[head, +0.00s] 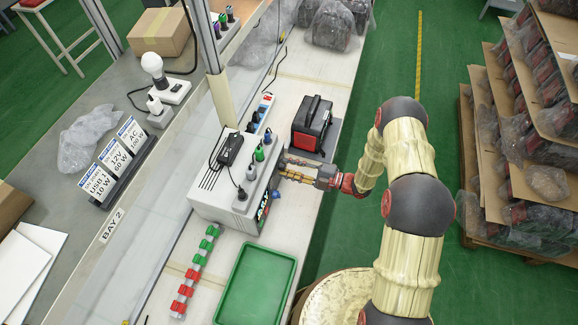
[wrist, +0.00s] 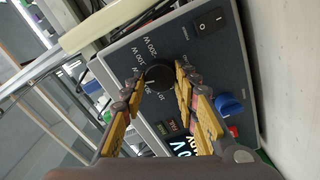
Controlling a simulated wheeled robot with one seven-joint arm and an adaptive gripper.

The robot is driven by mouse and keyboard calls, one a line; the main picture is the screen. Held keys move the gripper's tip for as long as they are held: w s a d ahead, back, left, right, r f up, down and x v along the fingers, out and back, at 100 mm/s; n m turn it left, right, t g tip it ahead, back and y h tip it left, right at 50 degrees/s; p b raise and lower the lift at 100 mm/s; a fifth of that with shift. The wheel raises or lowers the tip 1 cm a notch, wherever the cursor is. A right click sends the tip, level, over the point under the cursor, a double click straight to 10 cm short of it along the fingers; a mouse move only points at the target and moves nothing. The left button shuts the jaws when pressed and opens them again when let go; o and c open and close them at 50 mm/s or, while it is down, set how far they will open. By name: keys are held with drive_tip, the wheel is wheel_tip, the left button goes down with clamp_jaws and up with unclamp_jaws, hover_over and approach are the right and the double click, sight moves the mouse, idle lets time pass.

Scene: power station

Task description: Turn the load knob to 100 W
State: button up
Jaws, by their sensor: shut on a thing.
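The load knob (wrist: 158,76) is a round black knob on the dark front panel (wrist: 130,58) of the tester, in the wrist view. Printed marks around it include 200 W, 100 W and 10 W; the knob's pointer is too unclear to read. My gripper (wrist: 157,82) has one yellow-padded finger on each side of the knob and is shut on it. In the head view, my gripper (head: 284,168) reaches the right-hand face of the light grey tester (head: 217,193). The knob is hidden there.
The panel also has a black rocker switch (wrist: 209,21), a blue knob (wrist: 229,105) and a partly hidden lit display (wrist: 182,146). A black and red power station (head: 311,124) stands close behind my gripper. A green tray (head: 257,287) lies in front of the tester.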

drive_tip(key=m+p, duration=0.1)
drive_tip(key=m, duration=0.7)
drive_tip(key=shift+w+m+p, duration=0.1)
drive_tip(key=shift+m+p, duration=0.25)
drive_tip(key=shift+m, duration=0.05)
idle(0.4)
drive_tip(key=o, duration=1.1)
drive_tip(key=shift+o, duration=0.3)
drive_tip(key=v, duration=1.2)
